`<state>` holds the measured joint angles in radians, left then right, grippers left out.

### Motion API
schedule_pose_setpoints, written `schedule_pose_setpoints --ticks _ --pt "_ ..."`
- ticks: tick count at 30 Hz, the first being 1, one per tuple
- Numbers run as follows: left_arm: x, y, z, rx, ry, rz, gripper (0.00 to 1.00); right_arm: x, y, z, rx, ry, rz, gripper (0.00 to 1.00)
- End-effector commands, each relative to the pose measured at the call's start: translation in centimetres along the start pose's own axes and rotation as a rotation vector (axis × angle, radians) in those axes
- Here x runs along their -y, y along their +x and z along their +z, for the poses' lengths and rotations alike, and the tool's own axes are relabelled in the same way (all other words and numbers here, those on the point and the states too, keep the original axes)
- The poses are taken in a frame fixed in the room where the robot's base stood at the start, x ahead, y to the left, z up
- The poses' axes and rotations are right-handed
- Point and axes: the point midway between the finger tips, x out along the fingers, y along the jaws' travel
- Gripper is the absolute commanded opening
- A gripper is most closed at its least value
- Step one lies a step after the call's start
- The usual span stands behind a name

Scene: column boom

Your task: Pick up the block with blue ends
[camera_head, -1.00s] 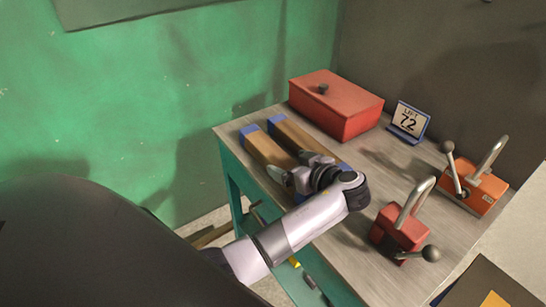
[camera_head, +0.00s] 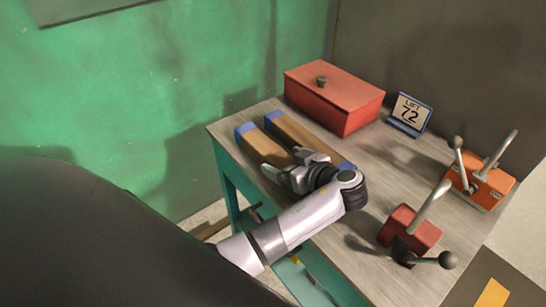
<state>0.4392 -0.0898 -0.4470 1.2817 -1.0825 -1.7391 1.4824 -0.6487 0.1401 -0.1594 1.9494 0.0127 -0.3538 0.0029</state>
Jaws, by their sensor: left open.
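Two wooden blocks with blue ends lie side by side on the table, the left block (camera_head: 262,147) and the right block (camera_head: 294,130). My left gripper (camera_head: 286,163) is open over the near part of the left block. One finger shows at that block's left side and the other towards the gap between the blocks. I cannot tell whether the fingers touch the block or how far down they reach. The gripper and wrist hide the near end of the left block and part of the right one. My right gripper is not in view.
A red box (camera_head: 333,100) with a dark knob stands behind the blocks. A sign reading "LIFT 72" (camera_head: 409,115) stands right of it. An orange lever device (camera_head: 478,182) and a red one (camera_head: 411,232) stand on the table (camera_head: 385,165) to the right.

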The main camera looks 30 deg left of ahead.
Motion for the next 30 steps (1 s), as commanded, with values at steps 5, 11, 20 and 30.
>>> schedule_pose_setpoints --ticks 5,11,20,30 --pt "0.05 -0.14 0.14 0.0 0.001 0.0 0.89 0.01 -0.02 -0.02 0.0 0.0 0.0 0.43" --pt "0.04 -0.13 0.13 0.0 0.0 0.0 0.86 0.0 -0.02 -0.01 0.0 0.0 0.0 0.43" --pt "-0.01 -0.15 -0.05 -0.003 -0.002 0.001 0.14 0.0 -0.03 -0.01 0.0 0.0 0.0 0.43" --pt "-0.06 -0.42 -0.72 -0.003 -0.004 0.001 0.14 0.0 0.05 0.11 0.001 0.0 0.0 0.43"
